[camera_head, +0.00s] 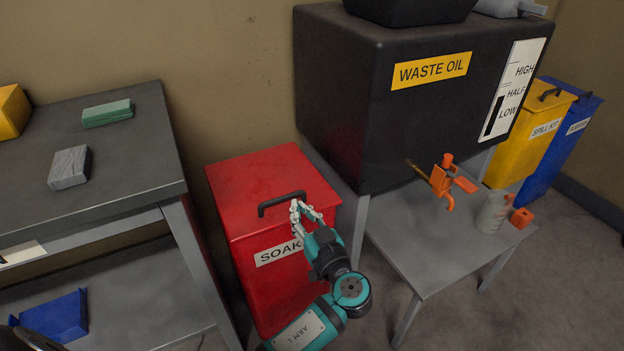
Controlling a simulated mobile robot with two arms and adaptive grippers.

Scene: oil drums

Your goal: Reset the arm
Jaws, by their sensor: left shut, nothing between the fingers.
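My left arm comes in from the bottom of the view. Its gripper (297,212) is shut and empty, at the right end of the black handle (276,202) on the lid of the red bin (262,215), which has a label starting "SOAK". The gripper covers part of the label and bin front. I cannot tell whether the fingers touch the handle. The lid looks closed. My right gripper is not in view.
A grey bench (120,175) stands left, with a green block (107,113) and grey block (69,167). Right are a black waste oil tank (350,110) with an orange tap (443,182), a low grey stand (425,260) holding a can (493,212), and yellow and blue bins.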

